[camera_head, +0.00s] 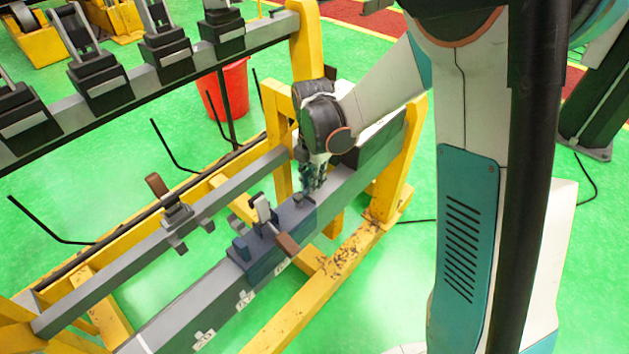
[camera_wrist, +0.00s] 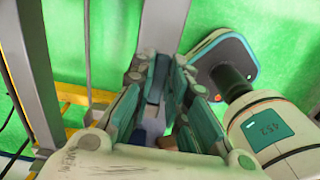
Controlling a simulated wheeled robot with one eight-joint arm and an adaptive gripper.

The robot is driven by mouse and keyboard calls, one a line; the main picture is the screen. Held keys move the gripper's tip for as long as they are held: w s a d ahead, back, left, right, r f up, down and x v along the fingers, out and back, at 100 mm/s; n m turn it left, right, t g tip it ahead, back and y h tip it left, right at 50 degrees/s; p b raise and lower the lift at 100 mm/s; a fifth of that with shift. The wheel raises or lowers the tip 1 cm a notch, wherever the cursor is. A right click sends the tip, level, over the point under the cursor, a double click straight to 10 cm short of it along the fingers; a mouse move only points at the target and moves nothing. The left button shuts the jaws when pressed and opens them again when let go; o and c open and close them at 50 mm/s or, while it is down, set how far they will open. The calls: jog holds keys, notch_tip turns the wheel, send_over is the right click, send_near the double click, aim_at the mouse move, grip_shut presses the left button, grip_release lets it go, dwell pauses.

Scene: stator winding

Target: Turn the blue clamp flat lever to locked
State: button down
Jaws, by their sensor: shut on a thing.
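The blue clamp (camera_head: 258,258) sits on the front grey beam in the head view. It has a brown-ended handle (camera_head: 287,244) slanting down to the right and a light upright piece at its back. My gripper (camera_head: 312,188) is low over the same beam, just right of and behind the clamp body. In the wrist view my gripper (camera_wrist: 168,78) is pointed at the beam, its fingers closed around a narrow dark blue piece, which seems to be the flat lever (camera_wrist: 157,80). The fingers hide most of it, so its angle cannot be told.
A second clamp (camera_head: 178,214) with a brown handle stands on the parallel beam at left. Yellow frame posts (camera_head: 398,165) support the beams. A rack of several black clamps (camera_head: 165,48) and a red bin (camera_head: 228,88) are behind. Green floor is open around the frame.

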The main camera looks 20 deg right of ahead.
dwell(0.3)
jog(key=c, duration=1.6)
grip_release()
jog(key=shift+w, duration=0.1)
jog(key=shift+o, duration=0.2)
notch_tip(320, 180, up, 12)
